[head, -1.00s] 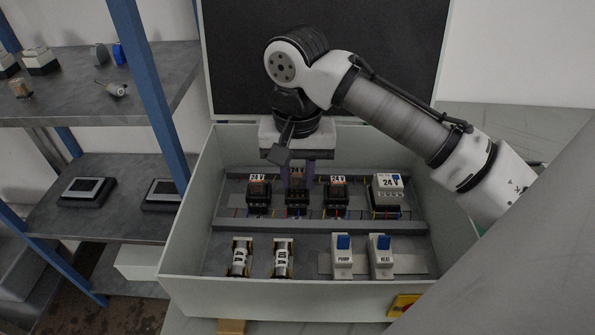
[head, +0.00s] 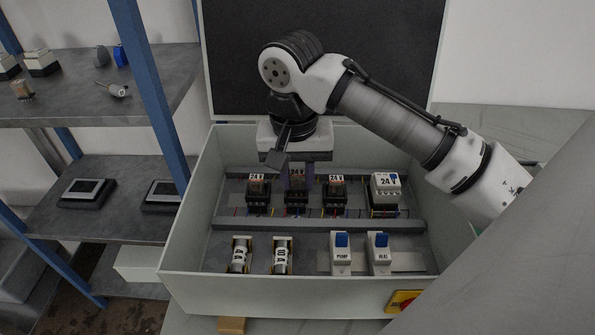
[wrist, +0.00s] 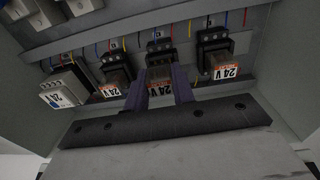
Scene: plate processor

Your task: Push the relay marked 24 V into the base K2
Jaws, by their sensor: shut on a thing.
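My gripper (wrist: 160,88) is shut on a relay marked 24 V (wrist: 159,74), with one dark finger on each side of it. In the head view my gripper (head: 296,178) reaches down into the grey box from above. The held relay is upright over the middle black base (wrist: 159,48) of three. It appears to meet this base, but I cannot tell whether it is fully seated. The base's marking is too small to read. Similar 24 V relays stand in the bases on either side, one at left (head: 257,184) and one at right (head: 335,184) in the head view.
A larger white 24 V unit (head: 385,188) stands to the right in the same row. In front are two cylindrical parts (head: 240,255), and the PUMP (head: 342,256) and HEAT (head: 379,255) switches. The box wall (head: 300,295) surrounds them. Shelves (head: 110,195) stand at the left.

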